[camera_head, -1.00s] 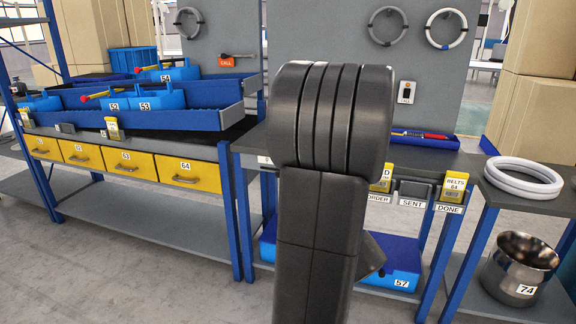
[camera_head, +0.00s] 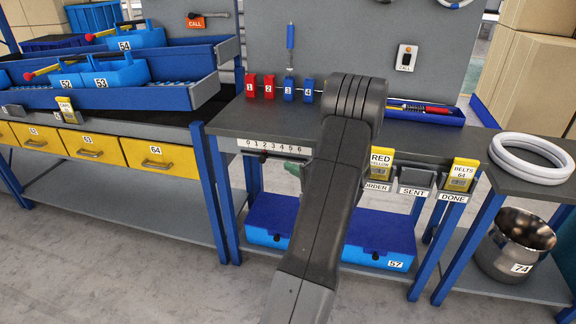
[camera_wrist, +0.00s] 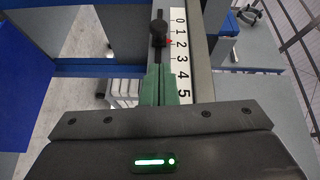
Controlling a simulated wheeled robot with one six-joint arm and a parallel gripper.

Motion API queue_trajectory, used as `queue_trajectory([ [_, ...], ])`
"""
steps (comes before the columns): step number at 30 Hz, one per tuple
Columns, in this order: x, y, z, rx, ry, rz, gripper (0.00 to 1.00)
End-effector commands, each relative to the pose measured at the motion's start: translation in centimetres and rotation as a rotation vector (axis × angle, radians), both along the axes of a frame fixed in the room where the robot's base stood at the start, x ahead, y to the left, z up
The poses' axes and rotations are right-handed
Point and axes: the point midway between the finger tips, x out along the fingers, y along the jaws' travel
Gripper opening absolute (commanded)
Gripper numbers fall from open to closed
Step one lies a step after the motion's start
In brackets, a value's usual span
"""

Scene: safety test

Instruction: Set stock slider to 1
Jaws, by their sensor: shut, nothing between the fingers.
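The stock slider's white scale (camera_head: 273,146) runs from 0 to 6 along the bench's front edge. It also shows in the wrist view (camera_wrist: 180,50), with 0 at the far end. The slider's black knob (camera_wrist: 157,29) stands beside the low numbers, and a small red pointer (camera_wrist: 168,41) is at about 2. In the head view the knob (camera_head: 263,157) is a small dark shape under the scale. My gripper (camera_wrist: 158,68) has green fingers, shut and empty, on the higher-number side of the knob. Whether they touch it I cannot tell. It also shows in the head view (camera_head: 291,169).
My arm hides part of the bench. Red and blue numbered blocks (camera_head: 269,87) stand at the bench's back. A tool tray (camera_head: 426,113) lies to the right. Card holders (camera_head: 459,175) hang on the front edge. A blue box (camera_head: 268,240) sits on the shelf below.

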Motion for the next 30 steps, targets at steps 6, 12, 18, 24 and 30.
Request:
queue_trajectory([
  [6,3.0,3.0,-0.2,-0.002,-0.001,0.006,0.0],
  [12,4.9,4.7,-0.2,-0.001,0.003,0.004,0.0],
  [18,5.5,5.3,-0.2,0.0,0.002,0.003,0.0],
  [24,5.5,5.3,-0.2,-0.001,0.002,0.002,0.0],
  [30,5.7,5.7,-0.4,-0.002,0.002,0.003,0.0],
])
